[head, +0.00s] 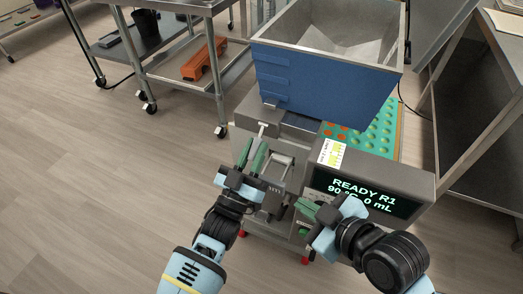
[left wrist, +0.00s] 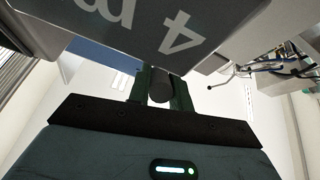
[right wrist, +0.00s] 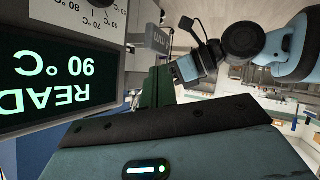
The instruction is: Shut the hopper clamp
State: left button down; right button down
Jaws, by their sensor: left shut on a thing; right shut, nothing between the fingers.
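The blue hopper (head: 325,85) sits on top of the grey depositor machine (head: 385,172). The hopper clamp (head: 263,128) shows as a small pale metal lever at the machine's left, below the hopper. My left gripper (head: 255,148) is at this lever, its green fingers pointing up toward it. In the left wrist view its fingers are shut on a dark, rounded clamp handle (left wrist: 160,87). The fingers hide part of the handle in the head view. My right gripper (head: 300,204) is shut and empty, left of the display; its fingers also show in the right wrist view (right wrist: 156,86).
The display (head: 360,196) reads READY R1. A teal mould tray (head: 375,140) with green and orange cavities lies beneath the hopper. A steel cart (head: 180,70) with an orange item stands back left, and a steel table (head: 480,110) stands at the right. Floor at left is clear.

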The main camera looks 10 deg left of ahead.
pick_arm(q)
jog(key=shift+f, duration=0.1)
pick_arm(e)
jog(key=w+a+r+n+y, duration=0.1)
jog(key=w+a+r+n, duration=0.15)
jog(key=r+n, duration=0.65)
jog(key=w+a+f+m, duration=0.1)
jog(key=w+a, duration=0.1)
jog(key=w+a+f+m, duration=0.1)
jog(key=w+a, duration=0.1)
jog(key=a, duration=0.1)
jog(key=w+a+f+m, duration=0.1)
jog(key=w+a+f, duration=0.1)
jog(key=shift+w+a+g, duration=0.3)
jog(key=shift+w, duration=0.1)
jog(key=shift+w+f, duration=0.35)
jog(key=shift+f, duration=0.05)
